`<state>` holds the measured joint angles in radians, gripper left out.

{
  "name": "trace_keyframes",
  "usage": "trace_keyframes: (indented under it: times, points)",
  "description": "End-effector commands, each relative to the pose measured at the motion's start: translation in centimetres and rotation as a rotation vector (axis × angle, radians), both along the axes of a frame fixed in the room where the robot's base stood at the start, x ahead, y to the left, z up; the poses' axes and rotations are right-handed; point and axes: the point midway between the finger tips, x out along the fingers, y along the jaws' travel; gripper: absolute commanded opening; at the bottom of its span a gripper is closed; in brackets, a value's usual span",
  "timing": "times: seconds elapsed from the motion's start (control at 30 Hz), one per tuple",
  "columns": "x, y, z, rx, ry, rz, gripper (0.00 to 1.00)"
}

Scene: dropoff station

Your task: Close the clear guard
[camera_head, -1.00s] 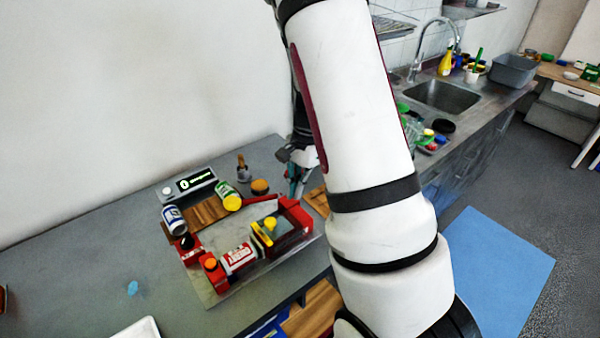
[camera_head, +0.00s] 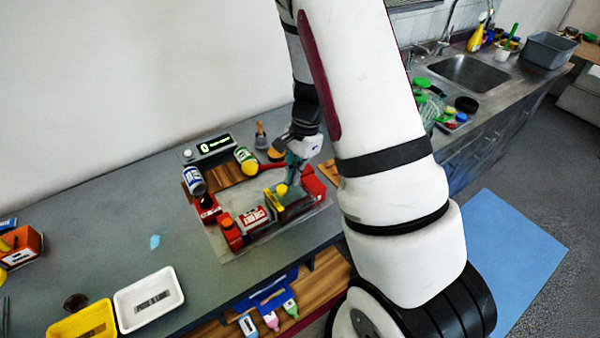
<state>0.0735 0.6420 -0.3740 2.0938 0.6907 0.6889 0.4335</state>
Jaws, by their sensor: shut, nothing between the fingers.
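The red-framed station (camera_head: 230,232) stands on the grey counter, with a pale bed inside it. A yellow-edged block with a yellow knob (camera_head: 282,189) and a dark, see-through-looking part (camera_head: 296,206) sits at its front right. This may be the clear guard, but its outline and how far it is open cannot be made out. My gripper (camera_head: 292,178) points down just behind and above this part, its fingers shut and empty. I cannot tell whether the fingertips touch it. My arm hides the counter just to the right.
A white-labelled red can (camera_head: 253,221) lies in the station. A blue-white can (camera_head: 194,181), a green-yellow can (camera_head: 246,160) and a display box (camera_head: 208,149) are at its back. A white tray (camera_head: 148,299) and yellow tray (camera_head: 82,324) lie front left.

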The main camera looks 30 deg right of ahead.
Motion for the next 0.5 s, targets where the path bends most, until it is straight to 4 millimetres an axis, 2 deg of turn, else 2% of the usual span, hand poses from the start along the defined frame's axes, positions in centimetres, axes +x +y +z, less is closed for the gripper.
trace_keyframes:
  times: [0.1, 0.3, 0.5]
  points:
    - [-0.1, 3.5, 0.1, 0.004, 0.001, 0.007, 0.0]
    - [-0.1, 8.6, 0.1, 0.003, 0.001, 0.007, 0.0]
    - [-0.1, 10.7, 0.1, 0.003, 0.002, 0.002, 0.0]
